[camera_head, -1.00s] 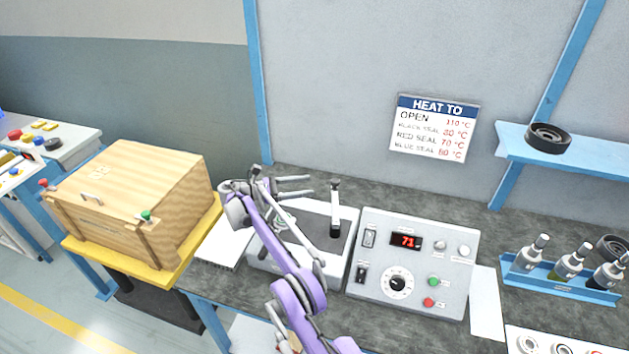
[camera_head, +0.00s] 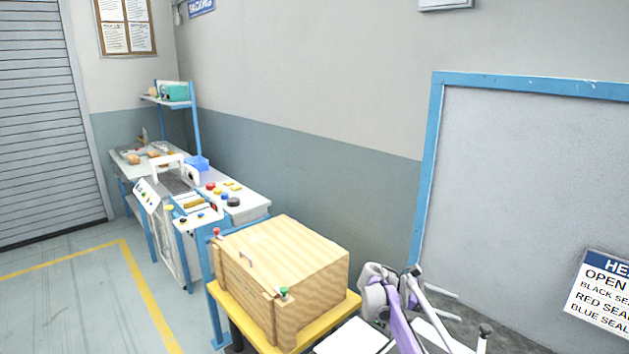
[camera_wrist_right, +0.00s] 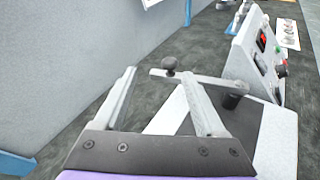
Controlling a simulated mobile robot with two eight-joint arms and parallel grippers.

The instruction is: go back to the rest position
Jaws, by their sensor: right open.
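My right gripper (camera_head: 436,288) is at the bottom right of the head view, above the bench beside the wooden crate. In the right wrist view its two grey fingers (camera_wrist_right: 160,85) stand wide apart with nothing held between them. Beyond the fingertips is a grey bar with a dark knob (camera_wrist_right: 170,63), and a dark post (camera_wrist_right: 235,92) stands on the white-sided fixture (camera_wrist_right: 275,135). I cannot tell how close the fingers are to the bar. My left gripper is in neither view.
A wooden crate (camera_head: 290,262) sits on a yellow-topped stand (camera_head: 338,308) left of my right arm. The control box (camera_wrist_right: 245,50) is beyond the fixture. A heat sign (camera_head: 603,290) hangs on the wall panel at right.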

